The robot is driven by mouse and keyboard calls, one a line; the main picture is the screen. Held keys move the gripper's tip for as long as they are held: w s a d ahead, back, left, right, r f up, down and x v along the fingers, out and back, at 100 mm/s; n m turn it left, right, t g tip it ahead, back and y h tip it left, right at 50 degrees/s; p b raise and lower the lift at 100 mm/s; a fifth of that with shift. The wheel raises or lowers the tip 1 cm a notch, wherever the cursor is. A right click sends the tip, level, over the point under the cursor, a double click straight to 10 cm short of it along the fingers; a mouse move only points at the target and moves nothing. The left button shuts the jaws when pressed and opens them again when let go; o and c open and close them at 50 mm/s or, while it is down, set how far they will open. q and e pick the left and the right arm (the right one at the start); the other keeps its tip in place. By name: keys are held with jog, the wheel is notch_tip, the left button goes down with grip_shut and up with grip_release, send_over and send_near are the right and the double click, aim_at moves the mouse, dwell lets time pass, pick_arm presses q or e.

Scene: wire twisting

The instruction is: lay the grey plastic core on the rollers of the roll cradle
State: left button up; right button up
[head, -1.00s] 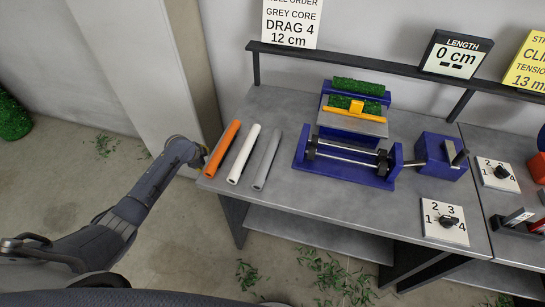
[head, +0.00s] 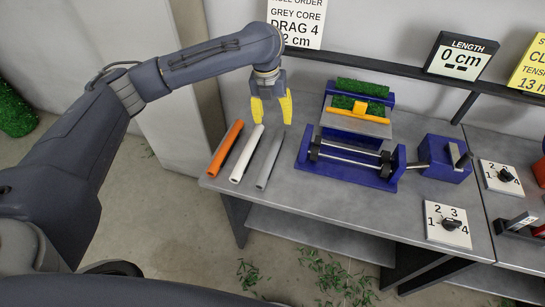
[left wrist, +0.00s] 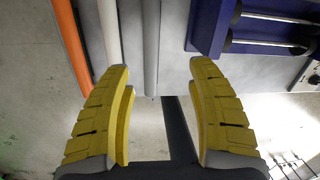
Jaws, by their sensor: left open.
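The grey plastic core (head: 269,160) lies on the left part of the table, to the right of a white core (head: 247,154) and an orange core (head: 226,149). The roll cradle (head: 352,163) is a blue frame with metal rollers, right of the cores, and its rollers look empty. My left gripper (head: 272,110) has yellow fingers, is open and empty, and hangs above the far ends of the white and grey cores. In the left wrist view the grey core (left wrist: 151,50) shows between the open fingers, beyond their tips. My right gripper is not in view.
Behind the cradle stands a blue stand with green turf and an orange bar (head: 357,113). A blue crank box (head: 440,158) is to the right, near dial plates (head: 448,225). A dark rail (head: 400,71) runs along the back. The table front before the cradle is clear.

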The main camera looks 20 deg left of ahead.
pick_arm(q)
jog(key=s+m, duration=0.1)
jog(key=s, duration=0.1)
jog(key=y, duration=0.1)
send_near(271, 152)
jog(key=shift+m+g, duration=0.3)
jog(key=shift+m, duration=0.1)
notch_tip(271, 152, down, 7)
jog(key=shift+d+f, duration=0.1)
jog(key=shift+f, duration=0.1)
jog(key=shift+w+f, duration=0.15)
jog(key=shift+f, duration=2.2)
grip_shut()
jog(key=shift+r, duration=0.1)
